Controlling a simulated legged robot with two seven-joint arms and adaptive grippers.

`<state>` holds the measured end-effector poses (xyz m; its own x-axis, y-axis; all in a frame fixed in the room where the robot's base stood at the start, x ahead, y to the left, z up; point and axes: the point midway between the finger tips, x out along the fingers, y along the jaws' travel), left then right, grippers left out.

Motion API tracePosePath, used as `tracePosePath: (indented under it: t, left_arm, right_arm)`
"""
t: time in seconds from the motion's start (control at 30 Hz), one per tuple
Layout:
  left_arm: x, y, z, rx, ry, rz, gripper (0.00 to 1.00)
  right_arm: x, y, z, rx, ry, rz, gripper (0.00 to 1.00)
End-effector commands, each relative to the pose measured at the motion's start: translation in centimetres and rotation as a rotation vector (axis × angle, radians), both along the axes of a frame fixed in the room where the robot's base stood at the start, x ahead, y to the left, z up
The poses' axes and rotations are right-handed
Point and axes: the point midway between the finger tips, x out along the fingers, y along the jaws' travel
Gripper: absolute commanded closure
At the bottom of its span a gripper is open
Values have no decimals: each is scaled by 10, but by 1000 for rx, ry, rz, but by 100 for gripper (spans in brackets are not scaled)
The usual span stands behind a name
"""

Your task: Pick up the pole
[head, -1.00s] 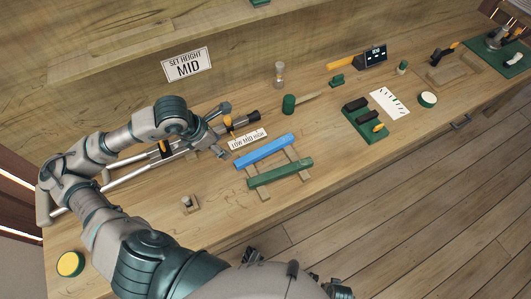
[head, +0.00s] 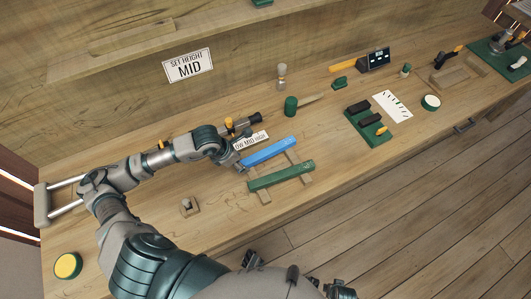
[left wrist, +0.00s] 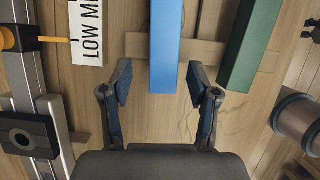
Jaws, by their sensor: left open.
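A blue square bar (head: 268,151) and a green square bar (head: 281,175) lie side by side across a wooden rack (head: 293,158) on the bench; which one is the pole I cannot tell. My left gripper (head: 238,162) is at the left end of the blue bar. In the left wrist view my left gripper (left wrist: 160,84) is open, its fingers on either side of the near end of the blue bar (left wrist: 165,45), with a gap to each finger. The green bar (left wrist: 250,45) is outside, right of the right finger.
A metal slide (left wrist: 35,100) with a LOW MID HIGH label (left wrist: 87,35) runs left of the bars.

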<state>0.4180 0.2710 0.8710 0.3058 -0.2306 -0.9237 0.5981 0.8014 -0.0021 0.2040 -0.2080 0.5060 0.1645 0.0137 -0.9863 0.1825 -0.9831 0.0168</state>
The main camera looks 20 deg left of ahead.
Motion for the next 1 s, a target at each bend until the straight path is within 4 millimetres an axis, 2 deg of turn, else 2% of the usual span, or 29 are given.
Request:
tracePosePath:
  t: [0.13,0.37,0.47,0.6,0.63,0.83,1.0]
  left_arm:
    - [5,-6,-15,-1,1,-1,40]
    - [5,-7,-17,1,0,-2,40]
    - [5,-6,-17,0,0,-2,60]
    - [5,-5,-17,-1,0,-1,95]
    - [5,-5,-17,-1,0,-1,100]
    - [6,-5,-17,-1,0,-1,100]
    - [6,-5,-14,0,-1,-1,100]
  right_arm:
    - [4,1,5,3,-11,0,60]
    - [5,1,7,4,-13,-1,60]
    - [2,1,6,3,-9,-1,60]
    - [-2,1,4,2,-1,-1,60]
    - [-3,1,4,2,1,-1,60]
    - [-4,0,3,1,5,-2,60]
    - [2,-1,5,-1,-6,-1,60]
